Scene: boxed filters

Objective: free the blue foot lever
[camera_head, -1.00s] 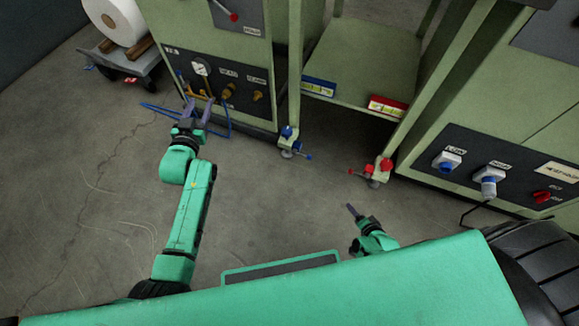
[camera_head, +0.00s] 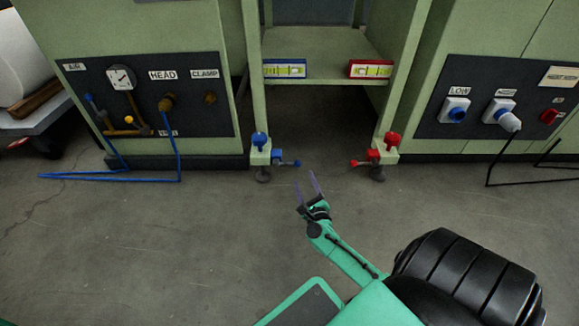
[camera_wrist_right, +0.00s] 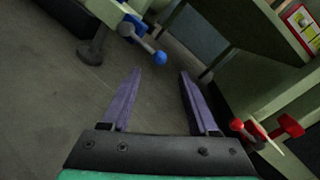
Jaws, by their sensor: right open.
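The blue foot lever (camera_head: 288,162) sticks out to the right from the foot of the frame's left leg, low above the floor. A blue knob (camera_head: 260,139) sits above it. My right gripper (camera_head: 306,182) is open and empty, its two purple fingers pointing toward the frame, just in front of and below the blue lever's tip. In the right wrist view the lever's blue ball end (camera_wrist_right: 160,57) lies just beyond the open fingers (camera_wrist_right: 160,75), apart from them. My left gripper is not in view.
A red lever (camera_head: 361,162) and red knob (camera_head: 392,140) are on the right leg. A blue hose (camera_head: 178,150) runs from the left panel to the floor. The floor in front is clear.

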